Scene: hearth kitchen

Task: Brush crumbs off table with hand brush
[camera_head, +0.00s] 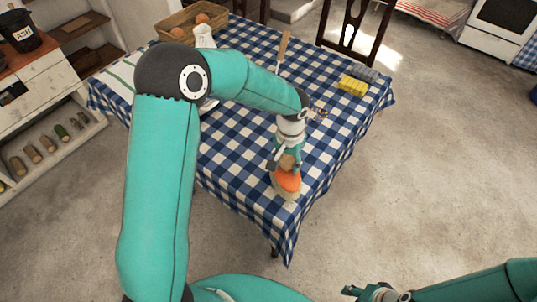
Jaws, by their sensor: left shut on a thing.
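My left arm reaches over the table (235,160), which has a blue and white checked cloth. My left gripper (286,166) points down near the table's front right edge and is shut on the hand brush (288,184). The brush has an orange body with pale bristles below it, at or just above the cloth. The gripper hides part of the brush.
A wicker basket (178,22) with round brown things stands at the back left. A yellow block (352,86) lies at the back right beside a grey one (365,73). A wooden-handled thing (283,48) lies at the back. A chair (352,32) stands behind the table.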

